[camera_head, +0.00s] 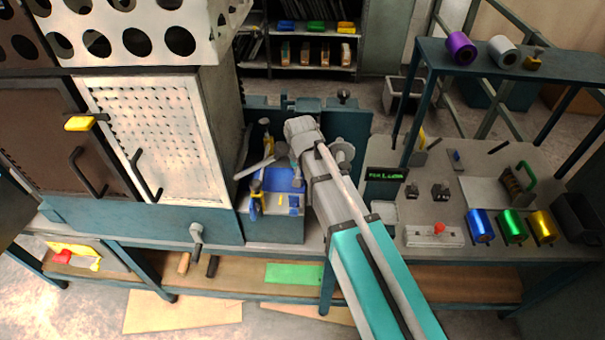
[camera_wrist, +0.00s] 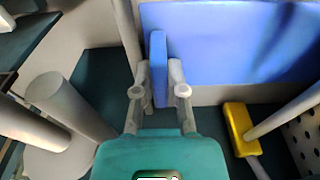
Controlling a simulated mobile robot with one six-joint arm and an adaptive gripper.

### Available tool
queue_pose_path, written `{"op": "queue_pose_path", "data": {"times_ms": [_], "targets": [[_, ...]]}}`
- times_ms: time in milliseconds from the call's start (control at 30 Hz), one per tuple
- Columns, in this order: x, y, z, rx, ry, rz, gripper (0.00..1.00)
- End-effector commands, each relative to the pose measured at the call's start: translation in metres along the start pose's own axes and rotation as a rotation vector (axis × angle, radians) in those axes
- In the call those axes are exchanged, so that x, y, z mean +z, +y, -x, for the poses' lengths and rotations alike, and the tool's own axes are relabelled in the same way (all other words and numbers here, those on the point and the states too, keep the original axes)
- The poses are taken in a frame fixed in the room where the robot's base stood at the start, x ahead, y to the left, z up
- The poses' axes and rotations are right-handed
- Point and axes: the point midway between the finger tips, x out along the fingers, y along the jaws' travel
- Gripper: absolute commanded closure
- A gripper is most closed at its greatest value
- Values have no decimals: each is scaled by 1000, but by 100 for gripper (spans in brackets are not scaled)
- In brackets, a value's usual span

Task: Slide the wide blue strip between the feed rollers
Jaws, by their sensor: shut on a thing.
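The wide blue strip (camera_head: 284,180) lies in the teal machine at the centre of the head view, beside my arm's end. In the wrist view its broad blue face (camera_wrist: 230,42) fills the upper right. My gripper (camera_wrist: 159,84) is shut on an upright blue tab that stands in front of this face and looks like part of the strip. The join is hard to see. Grey cylinders (camera_wrist: 60,105), perhaps rollers, stand to the left of my gripper, apart from the strip. The fingertips are hidden behind my arm in the head view.
A yellow-ended part (camera_wrist: 238,128) is close on the gripper's right. A perforated white door (camera_head: 155,140) stands left of the machine. The right bench holds blue (camera_head: 480,226), green (camera_head: 512,226) and gold (camera_head: 543,227) rolls, plus a red-button box (camera_head: 435,236).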

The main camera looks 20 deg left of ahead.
Motion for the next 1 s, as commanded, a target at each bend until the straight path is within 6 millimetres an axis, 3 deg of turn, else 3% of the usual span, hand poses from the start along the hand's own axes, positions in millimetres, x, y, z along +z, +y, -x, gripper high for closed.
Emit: {"op": "queue_pose_path", "data": {"times_ms": [1000], "targets": [[0, -19, 0, 0, 0, 0, 100]]}}
